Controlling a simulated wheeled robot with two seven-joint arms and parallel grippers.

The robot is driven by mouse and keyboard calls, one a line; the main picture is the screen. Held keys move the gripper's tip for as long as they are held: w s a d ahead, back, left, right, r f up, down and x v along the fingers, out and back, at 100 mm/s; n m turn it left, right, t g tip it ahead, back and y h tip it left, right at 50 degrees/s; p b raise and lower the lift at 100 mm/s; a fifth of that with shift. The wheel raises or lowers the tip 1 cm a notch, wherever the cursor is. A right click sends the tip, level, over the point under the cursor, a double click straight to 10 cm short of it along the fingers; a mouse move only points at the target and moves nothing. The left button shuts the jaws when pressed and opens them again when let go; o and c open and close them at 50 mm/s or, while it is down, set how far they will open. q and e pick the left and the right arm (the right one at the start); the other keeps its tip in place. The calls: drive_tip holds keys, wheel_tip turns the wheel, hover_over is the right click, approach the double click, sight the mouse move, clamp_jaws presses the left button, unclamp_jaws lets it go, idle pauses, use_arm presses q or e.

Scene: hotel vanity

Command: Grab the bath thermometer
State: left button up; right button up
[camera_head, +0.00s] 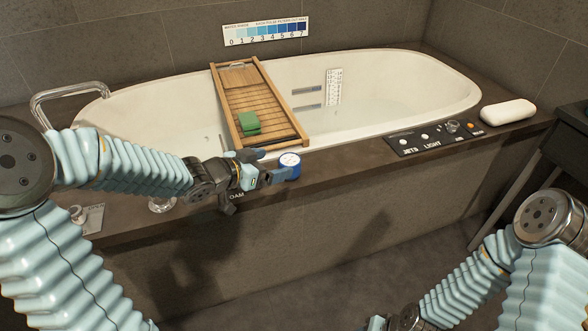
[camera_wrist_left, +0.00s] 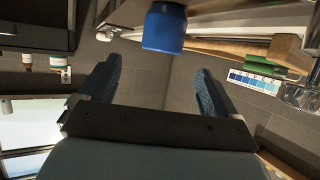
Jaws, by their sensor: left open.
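The bath thermometer (camera_head: 291,166) looks like a short blue cylinder with a white dial face. It stands on the dark tub ledge in front of the bath tray. My left gripper (camera_head: 266,166) is open just left of it, fingers pointing toward it. In the left wrist view the blue body of the thermometer (camera_wrist_left: 163,30) is at the top centre, beyond the tips of my open left gripper (camera_wrist_left: 157,78) and between their lines. The jaws hold nothing. My right gripper (camera_head: 378,323) barely shows at the bottom edge, and its jaws cannot be made out.
A wooden bath tray (camera_head: 232,97) with a green cloth (camera_head: 249,122) spans the white tub (camera_head: 400,90). A control panel (camera_head: 437,136) and white soap-like bar (camera_head: 508,112) lie right along the ledge. A metal grab rail (camera_head: 68,96) stands at left. Ledge right of the thermometer is clear.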

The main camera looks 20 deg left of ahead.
sight(287, 161)
use_arm(q)
drive_tip(key=b+x, duration=0.1)
drive_tip(key=x, duration=0.4)
drive_tip(key=shift+s, duration=0.1)
drive_tip(key=x, duration=0.2)
drive_tip(key=b+x, duration=0.1)
drive_tip(key=shift+w+d+f, duration=0.1)
drive_tip(key=shift+w+f, duration=0.15)
drive_tip(key=shift+f, duration=0.15)
drive_tip(key=shift+w+d+f, duration=0.15)
drive_tip(key=shift+w+d, duration=0.15)
drive_tip(key=shift+w, duration=0.2)
drive_tip(key=c, duration=1.1)
